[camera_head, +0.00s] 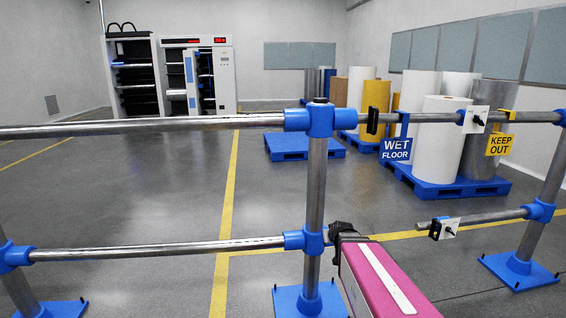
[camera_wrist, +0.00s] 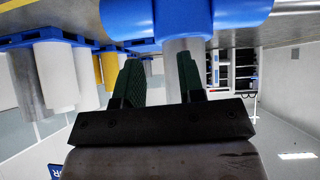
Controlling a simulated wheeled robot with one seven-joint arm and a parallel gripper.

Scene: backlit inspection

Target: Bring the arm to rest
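My gripper (camera_head: 341,230) is in the head view, just right of the middle post of the rail fence, at about the height of its lower blue joint. My pink arm link runs from it to the bottom edge. In the wrist view my gripper (camera_wrist: 160,72) shows two dark green fingers, apart, with nothing seen held between them. The grey post (camera_wrist: 184,48) and its blue joint (camera_wrist: 185,15) appear beyond the fingertips in the wrist view. I cannot tell whether the gripper touches the post.
The steel fence (camera_head: 140,125) crosses in front of me. A lower rail piece (camera_head: 480,218) is at right. Pallets (camera_head: 305,147) and cabinets (camera_head: 196,75) stand beyond, with open floor.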

